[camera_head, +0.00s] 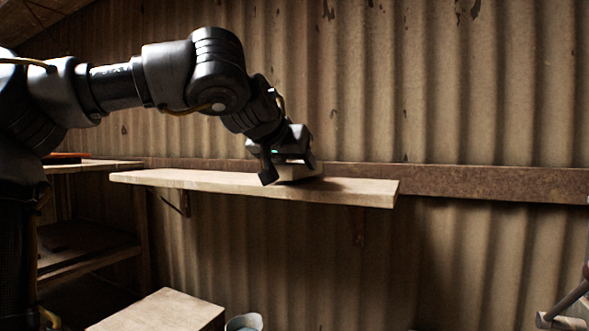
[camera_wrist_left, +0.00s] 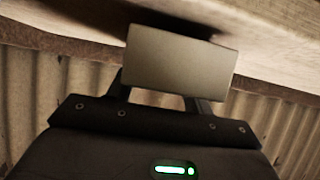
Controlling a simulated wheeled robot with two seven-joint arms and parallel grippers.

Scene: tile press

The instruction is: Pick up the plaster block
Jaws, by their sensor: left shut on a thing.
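The plaster block (camera_wrist_left: 180,65) is a pale grey rectangular block, seen large between my left gripper's fingers in the left wrist view. In the head view the block (camera_head: 300,172) is partly hidden behind the gripper, at the wooden shelf. My left gripper (camera_head: 283,172) is shut on the block. The block is at or just above the shelf's top; I cannot tell whether it touches. My right gripper is not in view.
The wooden wall shelf (camera_head: 220,183) runs along a corrugated wall (camera_head: 450,90). A rack (camera_head: 90,257) stands at the left. A wooden box top (camera_head: 160,312) and a pale bucket (camera_head: 243,322) are below. The shelf's right end is clear.

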